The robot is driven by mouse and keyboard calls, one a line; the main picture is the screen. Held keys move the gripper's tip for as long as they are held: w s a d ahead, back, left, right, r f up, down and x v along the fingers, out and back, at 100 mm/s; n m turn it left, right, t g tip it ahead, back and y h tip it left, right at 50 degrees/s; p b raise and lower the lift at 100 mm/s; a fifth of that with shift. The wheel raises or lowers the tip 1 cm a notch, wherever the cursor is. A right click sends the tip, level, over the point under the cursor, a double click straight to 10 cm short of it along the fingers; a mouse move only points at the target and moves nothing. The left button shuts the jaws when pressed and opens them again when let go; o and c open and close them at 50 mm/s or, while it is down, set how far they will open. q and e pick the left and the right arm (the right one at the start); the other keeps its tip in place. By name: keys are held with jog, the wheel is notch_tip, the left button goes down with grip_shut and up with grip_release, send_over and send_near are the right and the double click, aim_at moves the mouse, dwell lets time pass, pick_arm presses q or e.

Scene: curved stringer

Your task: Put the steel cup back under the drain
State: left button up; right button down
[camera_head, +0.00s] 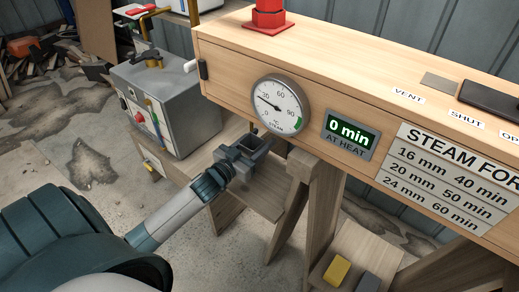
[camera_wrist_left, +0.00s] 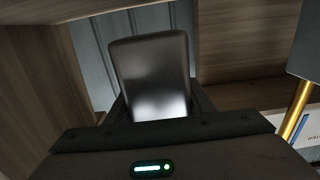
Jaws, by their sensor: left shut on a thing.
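The steel cup (camera_wrist_left: 152,78) fills the middle of the left wrist view as a smooth grey metal shape between the fingers. My left gripper (camera_head: 248,148) is shut on it, below the left end of the wooden steam box (camera_head: 225,72). In the head view the gripper covers the cup, so I cannot make it out there. A small dark fitting (camera_head: 253,130) shows under the box just above the gripper; I cannot tell whether it is the drain. A wooden shelf (camera_head: 262,203) lies below the gripper. My right gripper is not in view.
Trestle legs (camera_head: 318,200) stand just right of the gripper. A grey boiler unit (camera_head: 165,95) with brass pipes stands to the left. A yellow block (camera_head: 337,270) and a grey block (camera_head: 368,282) lie on a lower board. A round gauge (camera_head: 279,104) is on the box front.

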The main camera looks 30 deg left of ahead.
pick_arm(q)
jog(key=shift+f+b, duration=0.4)
jog(key=shift+f, duration=1.4)
jog(key=shift+f, duration=0.15)
jog(key=o, duration=1.3)
jog(key=s, duration=0.8)
jog(key=s+a, duration=0.1)
jog(key=s, duration=0.3)
jog(key=shift+p, duration=0.3)
